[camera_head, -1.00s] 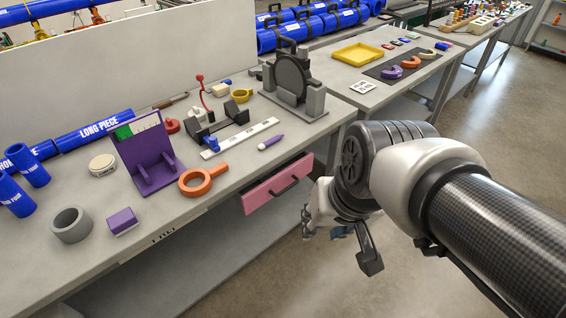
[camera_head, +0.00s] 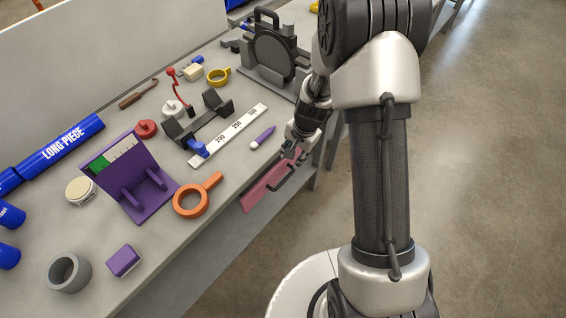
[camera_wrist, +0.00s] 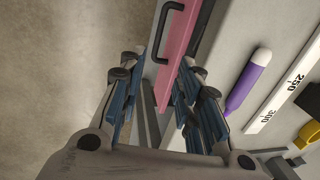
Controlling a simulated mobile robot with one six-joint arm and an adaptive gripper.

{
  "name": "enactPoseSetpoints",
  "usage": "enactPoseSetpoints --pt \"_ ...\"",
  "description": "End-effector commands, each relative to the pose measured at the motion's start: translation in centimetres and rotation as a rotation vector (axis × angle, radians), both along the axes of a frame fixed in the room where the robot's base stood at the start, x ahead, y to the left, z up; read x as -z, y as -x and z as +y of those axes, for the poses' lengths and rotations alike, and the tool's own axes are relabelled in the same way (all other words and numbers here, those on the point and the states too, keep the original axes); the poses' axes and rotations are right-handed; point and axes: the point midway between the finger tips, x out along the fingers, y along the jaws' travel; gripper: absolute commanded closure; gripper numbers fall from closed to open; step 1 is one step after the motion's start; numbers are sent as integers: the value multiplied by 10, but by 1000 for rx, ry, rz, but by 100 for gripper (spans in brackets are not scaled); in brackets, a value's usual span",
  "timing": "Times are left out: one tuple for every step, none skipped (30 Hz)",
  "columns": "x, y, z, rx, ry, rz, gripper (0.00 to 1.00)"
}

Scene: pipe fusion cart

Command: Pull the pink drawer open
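The pink drawer (camera_head: 262,187) is set under the front edge of the workbench, and its pink front also shows in the wrist view (camera_wrist: 178,32). Its dark handle (camera_head: 283,178) stands out from the front; in the wrist view the handle (camera_wrist: 163,30) lies ahead of the fingertips. My gripper (camera_head: 292,146) is at the bench edge, near the right end of the drawer. In the wrist view my gripper (camera_wrist: 158,70) has its fingers spread apart with nothing between them. The drawer front shows past and between the fingers. Contact with the handle is not visible.
The grey workbench (camera_head: 225,215) carries an orange ring tool (camera_head: 190,200), a purple marker (camera_head: 263,137), a white ruler (camera_head: 230,135) and a purple stand (camera_head: 130,180) near the drawer. A grey-black machine (camera_head: 275,55) stands behind my gripper. The floor (camera_head: 480,200) at right is clear.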

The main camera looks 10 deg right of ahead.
Motion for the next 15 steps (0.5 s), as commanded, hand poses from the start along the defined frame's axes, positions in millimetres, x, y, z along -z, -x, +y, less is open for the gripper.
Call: enactPoseSetpoints --pt "6 0 1 1 0 1 69" --pt "10 -1 1 1 0 1 69" --pt "16 -2 2 0 0 1 69" --pt "21 -2 2 -1 0 3 69" --pt "27 -2 3 -2 0 4 69" --pt "35 -3 4 -2 0 4 69" --pt "41 -4 5 -1 -1 4 69" --pt "48 -5 5 -1 0 3 69" --pt "57 -7 6 -1 0 3 69" --pt "64 -7 7 -2 0 4 69" --pt "70 -8 8 -2 0 4 69" --pt "79 -10 9 -2 0 4 69" --pt "85 -11 9 -2 0 3 69" --pt "92 -12 10 -2 0 3 69" --pt "101 -13 11 -1 0 3 69"
